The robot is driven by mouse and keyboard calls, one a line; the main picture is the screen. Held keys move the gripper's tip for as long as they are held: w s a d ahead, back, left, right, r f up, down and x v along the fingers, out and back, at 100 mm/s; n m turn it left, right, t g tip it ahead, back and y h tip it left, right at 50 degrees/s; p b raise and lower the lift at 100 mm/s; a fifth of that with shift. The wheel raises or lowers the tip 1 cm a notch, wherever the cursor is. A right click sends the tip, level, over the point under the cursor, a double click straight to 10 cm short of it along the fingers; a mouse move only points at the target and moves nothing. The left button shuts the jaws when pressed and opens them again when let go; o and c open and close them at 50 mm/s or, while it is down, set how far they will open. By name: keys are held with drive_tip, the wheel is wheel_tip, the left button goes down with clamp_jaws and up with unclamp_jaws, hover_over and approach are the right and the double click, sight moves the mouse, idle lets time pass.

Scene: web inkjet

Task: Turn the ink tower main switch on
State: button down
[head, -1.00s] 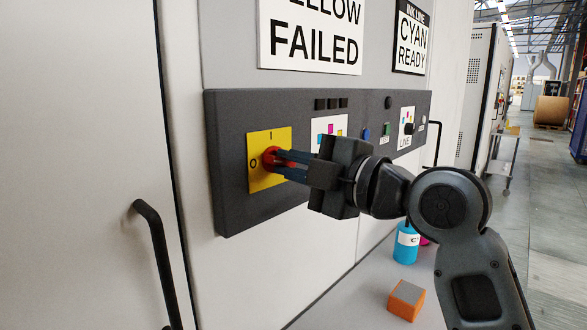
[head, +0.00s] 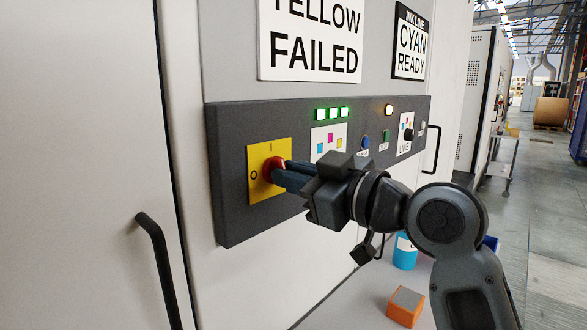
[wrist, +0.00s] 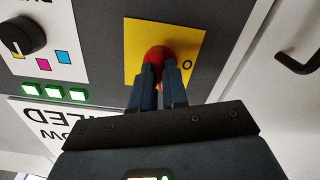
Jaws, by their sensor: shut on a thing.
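The main switch is a red rotary knob (head: 271,168) on a yellow plate (head: 258,188) marked I at the top and O at the left. It sits at the left end of the dark control panel (head: 233,218). My gripper (head: 283,175) is shut on the red knob, with its fingers turned from level. In the wrist view the fingers (wrist: 160,80) close on the red knob (wrist: 158,56), hiding part of it. Several green lamps (head: 332,114) and one amber lamp (head: 388,110) on the panel are lit.
The panel also carries a line selector (head: 407,134), a blue button (head: 364,141) and a green button (head: 386,136). Signs (head: 312,42) hang above. A door handle (head: 160,265) stands at the left. An orange block (head: 405,307) and a cyan bottle (head: 404,252) stand below.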

drive_tip(key=shift+f+m+p, duration=0.15)
drive_tip(key=shift+m+p, duration=0.65)
drive_tip(key=shift+m, duration=1.1)
drive_tip(key=c, duration=1.1)
unclamp_jaws()
drive_tip(key=shift+c, duration=0.2)
drive_tip(key=b+v, duration=0.1)
drive_tip(key=v, duration=0.6)
drive_tip(key=shift+s+d, duration=0.25)
drive_tip(key=shift+d, duration=0.1)
